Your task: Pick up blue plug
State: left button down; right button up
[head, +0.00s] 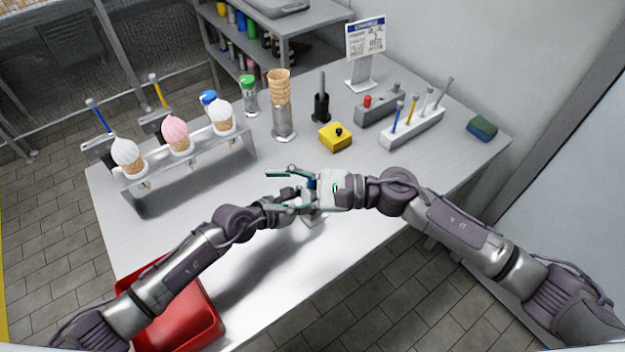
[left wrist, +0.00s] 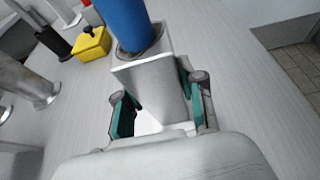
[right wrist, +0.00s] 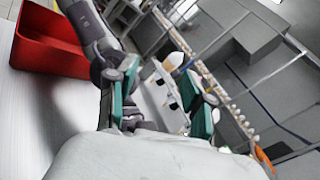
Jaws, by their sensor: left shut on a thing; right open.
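The blue plug (left wrist: 124,22) is a blue cylinder standing in the round hole of a pale metal block (left wrist: 152,88) in the left wrist view. My left gripper (left wrist: 160,100) is shut on that block, one finger on each side. In the head view, a small bit of blue shows between the grippers, and my left gripper is mostly hidden there. My right gripper (head: 276,190) is open, its fingers spread and pointing left around the left wrist area. It also shows open in the right wrist view (right wrist: 163,95), with no plug visible between its fingers.
A rack of ice-cream cones (head: 185,165) stands at the left. A yellow block (head: 335,138), cone stack (head: 280,100) and white tool holder (head: 412,130) stand behind the grippers. A red bin (head: 200,318) is at the front left. The table's front middle is clear.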

aim_at(316, 183)
jog(key=w+d+f+m+t+h, duration=0.1)
jog(key=d+f+m+t+h, duration=0.1)
jog(key=d+f+m+t, duration=0.35)
jog(key=w+d+f+m+t+h, duration=0.1)
jog(key=d+f+m+t+h, duration=0.15)
jog(key=d+m+t, duration=0.4)
jog(key=shift+m+g+y, duration=0.35)
jog(key=shift+m+g, duration=0.05)
jog(key=shift+g, duration=0.4)
jog(key=w+a, duration=0.2)
jog(key=w+a+f, duration=0.1)
jog(key=w+a, duration=0.1)
jog(key=w, duration=0.1)
jog(key=w+a, duration=0.2)
jog(key=shift+w+a+f, duration=0.1)
jog(key=shift+w+f, duration=0.05)
jog(key=shift+w, duration=0.1)
jog(key=c, duration=0.9)
